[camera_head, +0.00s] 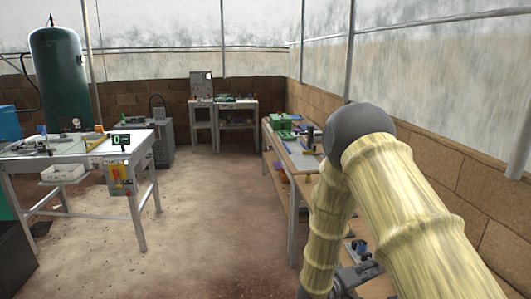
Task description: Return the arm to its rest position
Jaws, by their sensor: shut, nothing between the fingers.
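My arm fills the right of the head view, with pale yellow, bamboo-like links and a dark grey rounded elbow joint. The arm is bent at this elbow. One link runs down to the lower right edge, and the other runs down to the bottom edge. I cannot make out my gripper; the arm's far end is out of frame or hidden. Grey metal parts (358,276) and a small blue piece (358,248) show between the two links, and I cannot tell what they belong to.
A workbench (275,142) with green and blue items stands along the right wall, partly behind my arm. A white-topped table (75,148) with tools and a white bin (63,173) stands left. A green tank (60,75) is behind it. The middle floor (205,205) is clear.

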